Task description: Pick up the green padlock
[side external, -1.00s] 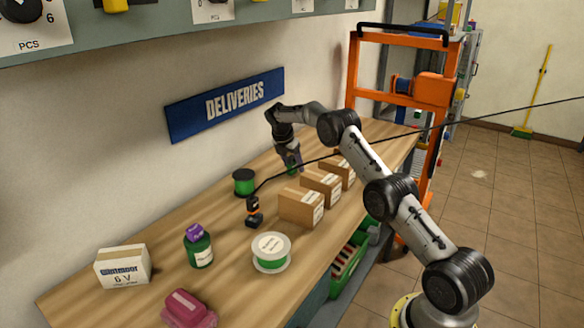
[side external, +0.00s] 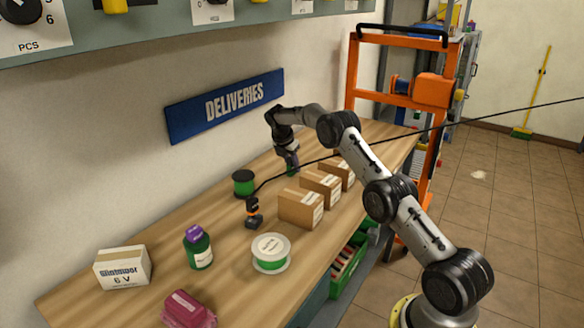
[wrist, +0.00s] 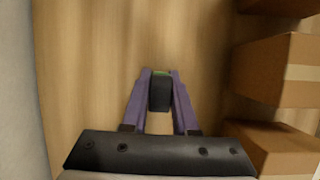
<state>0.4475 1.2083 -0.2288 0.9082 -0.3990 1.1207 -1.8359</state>
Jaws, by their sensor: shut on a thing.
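My gripper (side external: 290,167) points down over the far part of the wooden bench, behind the row of cardboard boxes. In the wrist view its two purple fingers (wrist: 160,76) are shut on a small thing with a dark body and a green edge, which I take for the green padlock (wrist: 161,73). In the side view only a little green of the padlock (side external: 291,173) shows at the fingertips. The fingers hide most of it, and I cannot tell whether it touches the bench.
Cardboard boxes (side external: 301,207) stand in a row close to my gripper's right in the wrist view. A green spool (side external: 243,183), a small black-and-orange item (side external: 253,213), a green jar (side external: 198,248) and a white-rimmed spool (side external: 271,253) stand nearer. The wall is behind; a dark cable crosses the side view.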

